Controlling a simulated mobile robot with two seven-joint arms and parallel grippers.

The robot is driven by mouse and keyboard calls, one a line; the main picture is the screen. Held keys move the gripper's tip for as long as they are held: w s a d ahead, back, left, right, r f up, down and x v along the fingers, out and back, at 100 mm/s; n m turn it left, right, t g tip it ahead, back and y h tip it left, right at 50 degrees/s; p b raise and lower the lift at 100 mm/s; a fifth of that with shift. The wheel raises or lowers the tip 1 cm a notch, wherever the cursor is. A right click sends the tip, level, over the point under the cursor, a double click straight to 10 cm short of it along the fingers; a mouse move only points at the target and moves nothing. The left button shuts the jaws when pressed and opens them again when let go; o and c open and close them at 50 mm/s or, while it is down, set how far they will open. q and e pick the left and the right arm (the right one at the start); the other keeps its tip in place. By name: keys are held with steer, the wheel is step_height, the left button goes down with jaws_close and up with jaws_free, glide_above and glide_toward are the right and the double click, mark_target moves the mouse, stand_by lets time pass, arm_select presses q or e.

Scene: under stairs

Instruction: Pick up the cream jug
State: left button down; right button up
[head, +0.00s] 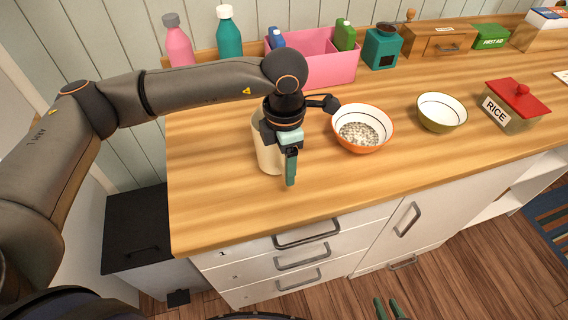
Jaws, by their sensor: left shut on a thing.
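The cream jug (262,148) stands on the wooden counter, upright as far as I can see. My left arm reaches in from the left, and my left gripper (290,165) comes down over the jug from above. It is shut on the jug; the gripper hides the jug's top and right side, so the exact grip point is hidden. I cannot tell whether the jug's base touches the counter. My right gripper (389,309) shows only its fingertips at the bottom edge, apart and empty, in front of the cabinets.
An orange-rimmed bowl (343,116) with pale contents stands close right of the jug. Behind are a pink caddy (330,73), bottles (229,40) and a grinder (381,50). The front counter is clear.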

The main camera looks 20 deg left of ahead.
arm_select(q)
steer(key=shift+r, duration=0.5)
steer(key=s+d+r+b, duration=0.1)
steer(key=d+r+b, duration=0.2)
steer(key=d+r, duration=0.7)
steer(key=shift+s+d+r, duration=0.25)
steer(key=shift+d+r, duration=0.15)
steer(key=shift+d, duration=1.45)
steer(key=shift+d, duration=0.1)
steer(key=c, duration=0.6)
jaws_free()
jaws_close()
